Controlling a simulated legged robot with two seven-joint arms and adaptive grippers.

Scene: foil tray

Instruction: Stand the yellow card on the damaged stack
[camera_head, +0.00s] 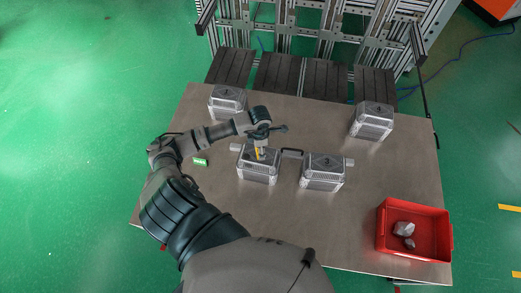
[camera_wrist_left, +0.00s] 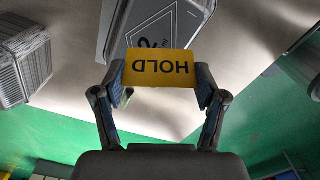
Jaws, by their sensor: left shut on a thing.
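The yellow card (camera_head: 259,153) is held by my left gripper (camera_head: 261,148) over the middle-left foil tray stack (camera_head: 258,174). In the left wrist view the card (camera_wrist_left: 160,67), lettered HOLD upside down, sits between the two shut fingers of my left gripper (camera_wrist_left: 160,82). A stack top with a dark mark (camera_wrist_left: 150,30) lies behind it. I cannot tell whether the card touches the stack. Other stacks stand at middle right (camera_head: 323,173), back left (camera_head: 227,101) and back right (camera_head: 372,121). No damage is clear at this size. My right gripper is not in view.
A red bin (camera_head: 413,250) with crumpled pale pieces (camera_head: 404,229) stands at the table's front right. Dark slatted panels (camera_head: 280,75) border the back edge.

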